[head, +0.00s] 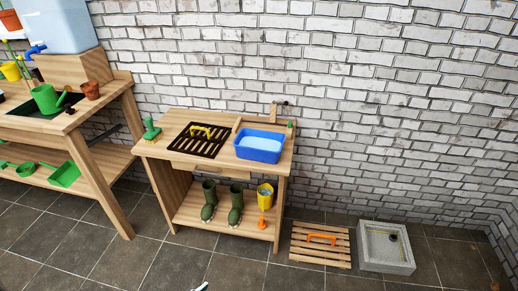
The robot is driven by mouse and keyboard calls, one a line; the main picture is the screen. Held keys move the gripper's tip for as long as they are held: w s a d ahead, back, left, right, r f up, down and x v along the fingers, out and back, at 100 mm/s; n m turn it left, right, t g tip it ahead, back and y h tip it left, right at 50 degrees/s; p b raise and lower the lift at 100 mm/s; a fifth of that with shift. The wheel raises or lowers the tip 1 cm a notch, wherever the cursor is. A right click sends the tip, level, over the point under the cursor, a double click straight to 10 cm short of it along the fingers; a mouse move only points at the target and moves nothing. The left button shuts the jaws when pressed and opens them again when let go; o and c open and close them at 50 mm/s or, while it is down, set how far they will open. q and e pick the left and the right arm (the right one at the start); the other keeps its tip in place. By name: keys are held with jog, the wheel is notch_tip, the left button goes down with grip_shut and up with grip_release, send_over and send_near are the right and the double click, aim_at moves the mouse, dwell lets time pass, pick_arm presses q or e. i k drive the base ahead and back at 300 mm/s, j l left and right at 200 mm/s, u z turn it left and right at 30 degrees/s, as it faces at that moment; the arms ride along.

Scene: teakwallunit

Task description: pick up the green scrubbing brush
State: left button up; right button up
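The green scrubbing brush (151,131) stands on the left end of the low wooden bench (171,152), its green handle pointing up. Pale bristles seem to show at its base. Nothing touches it from above. No whole gripper of mine shows in the head view.
A blue basin (259,146) stands farther right. A taller wooden table (93,117) stands close on the left. The tiled floor (130,262) in front is clear.

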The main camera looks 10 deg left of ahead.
aim_at(154, 134)
jog(key=i+j+z, duration=0.1)
jog(key=j, duration=0.5)
jog(key=i+j, duration=0.2)
jog(key=j, duration=0.4)
jog(key=i+j+z, duration=0.15)
jog(key=j, duration=0.4)
jog(key=i+j+z, duration=0.1)
jog(key=j, duration=0.5)
jog(key=i+j, duration=0.1)
jog(key=j, duration=0.55)
jog(key=i+z, duration=0.05)
